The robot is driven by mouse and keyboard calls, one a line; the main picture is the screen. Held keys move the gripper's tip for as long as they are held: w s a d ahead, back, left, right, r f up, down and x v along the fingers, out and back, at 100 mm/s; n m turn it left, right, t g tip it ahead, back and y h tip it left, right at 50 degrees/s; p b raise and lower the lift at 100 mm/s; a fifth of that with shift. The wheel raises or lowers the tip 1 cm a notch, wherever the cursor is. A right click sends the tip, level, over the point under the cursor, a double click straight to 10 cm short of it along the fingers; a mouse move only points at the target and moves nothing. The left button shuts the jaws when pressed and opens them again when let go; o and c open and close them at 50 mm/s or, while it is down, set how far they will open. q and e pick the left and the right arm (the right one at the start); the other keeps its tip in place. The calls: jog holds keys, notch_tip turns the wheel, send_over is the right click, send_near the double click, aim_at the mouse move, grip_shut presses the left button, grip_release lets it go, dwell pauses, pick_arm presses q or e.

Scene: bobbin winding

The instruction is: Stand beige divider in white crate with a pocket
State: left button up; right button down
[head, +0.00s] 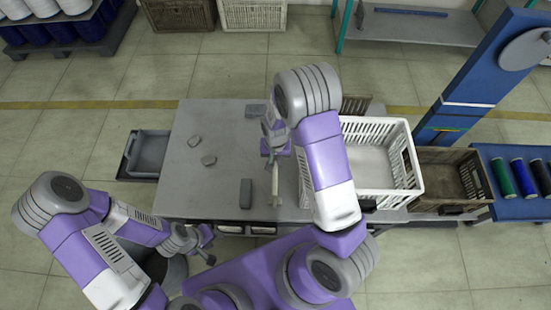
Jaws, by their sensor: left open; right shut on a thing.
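The white crate (409,163) stands on the right end of the grey table, with slotted walls. My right arm crosses its left part and hides it, so I cannot make out a pocket. The beige divider (275,186) appears as a thin, narrow strip left of the crate, seen nearly edge-on. My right gripper (275,153) is shut on the divider at its far end, outside the crate. Whether the divider touches the table is unclear. My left gripper (205,243) is open and empty, low at the table's front left edge.
On the grey table (185,185) lie a dark grey block (246,193) and small grey pieces (208,160). A dark tray (149,153) is at the left. A brown crate (450,181) and a rack of coloured spools (519,177) stand at the right. The table's left part is mostly clear.

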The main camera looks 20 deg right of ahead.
notch_tip(320, 180, up, 7)
jog(key=p, duration=0.5)
jog(key=shift+f, duration=0.15)
